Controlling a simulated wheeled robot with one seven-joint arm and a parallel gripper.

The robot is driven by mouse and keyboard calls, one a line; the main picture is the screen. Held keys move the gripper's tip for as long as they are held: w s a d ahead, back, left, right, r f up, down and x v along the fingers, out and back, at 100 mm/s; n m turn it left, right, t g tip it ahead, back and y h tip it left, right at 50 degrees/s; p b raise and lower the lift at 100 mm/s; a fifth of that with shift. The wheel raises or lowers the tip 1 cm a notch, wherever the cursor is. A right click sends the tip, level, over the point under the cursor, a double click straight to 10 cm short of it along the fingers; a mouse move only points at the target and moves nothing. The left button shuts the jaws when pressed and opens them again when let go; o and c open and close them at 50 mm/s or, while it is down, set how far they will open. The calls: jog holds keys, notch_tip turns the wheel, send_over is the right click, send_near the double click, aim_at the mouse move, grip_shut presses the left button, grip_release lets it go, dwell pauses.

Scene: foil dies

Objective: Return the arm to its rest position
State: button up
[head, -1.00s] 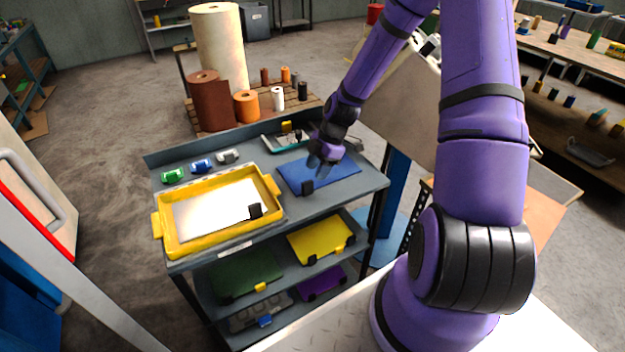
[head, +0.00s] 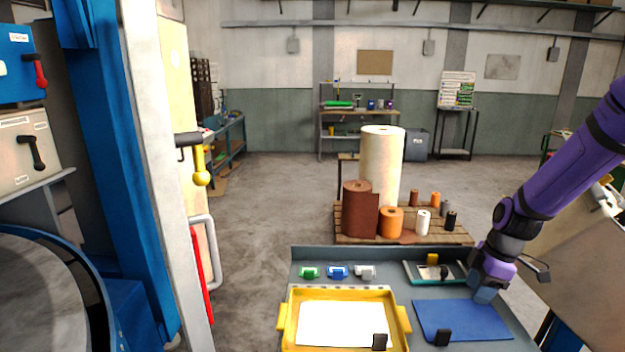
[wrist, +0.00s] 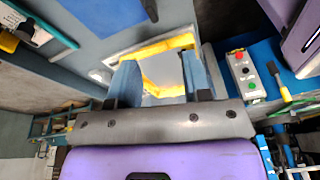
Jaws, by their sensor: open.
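My purple arm (head: 575,165) comes in from the right edge in the head view. My gripper (head: 485,294) points down at the right side of the grey cart top, over or just behind the blue sheet (head: 460,322). In the wrist view my gripper (wrist: 158,82) has its two blue-grey fingers apart with nothing between them. Part of the yellow tray (wrist: 160,52) shows beyond the fingers. In the head view the yellow tray (head: 284,318) holds a white sheet (head: 345,322).
Rolls (head: 381,170) stand on a pallet behind. A blue frame (head: 95,180) and white post stand at the left; floor (head: 270,200) between is open.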

jog(key=s+a+r+m+t+h, duration=0.1)
jog(key=s+a+r+m+t, duration=0.1)
jog(key=s+a+r+m, duration=0.2)
jog(key=s+a+r+m+t+h, duration=0.1)
jog(key=s+a+r+m+t, duration=0.2)
jog(key=s+r+m, duration=0.8)
jog(key=s+r, duration=0.8)
jog(key=r, duration=0.3)
jog(key=shift+s+a+r+h, duration=0.3)
jog(key=shift+s+a+r, duration=0.05)
jog(key=shift+r, duration=0.05)
